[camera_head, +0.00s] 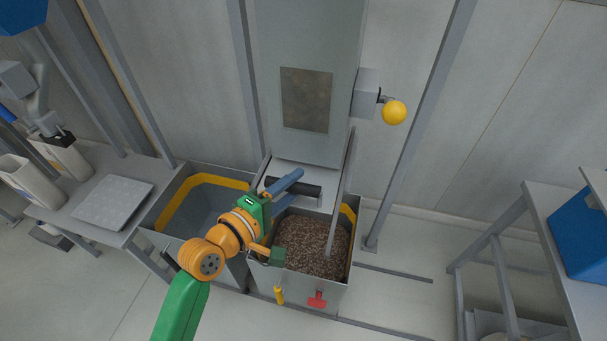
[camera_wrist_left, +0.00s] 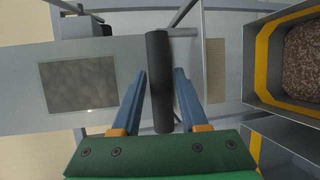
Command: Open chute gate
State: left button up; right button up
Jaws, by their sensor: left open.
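The grey chute (camera_head: 325,145) comes down the back wall, with a dark window (camera_head: 307,99) in its front. The gate's black bar handle (camera_head: 308,189) sticks out at the chute's lower end. My left gripper (camera_head: 299,186) is at this handle with its blue fingers open. In the left wrist view the black handle (camera_wrist_left: 159,100) lies between the two open fingers (camera_wrist_left: 160,74), with a small gap visible on each side. I cannot tell whether the gate is slid open or shut. My right gripper is in neither view.
A bin (camera_head: 345,274) of brown grain stands below the chute. Another yellow-banded bin (camera_head: 180,205) is to its left. A yellow ball knob (camera_head: 394,113) juts out right of the chute. Tables stand at the left (camera_head: 150,168) and right (camera_head: 541,196).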

aim_at(302, 180)
pick_arm(q)
jog(key=x, duration=0.3)
jog(key=shift+w+d, duration=0.15)
grip_shut()
dwell(1.2)
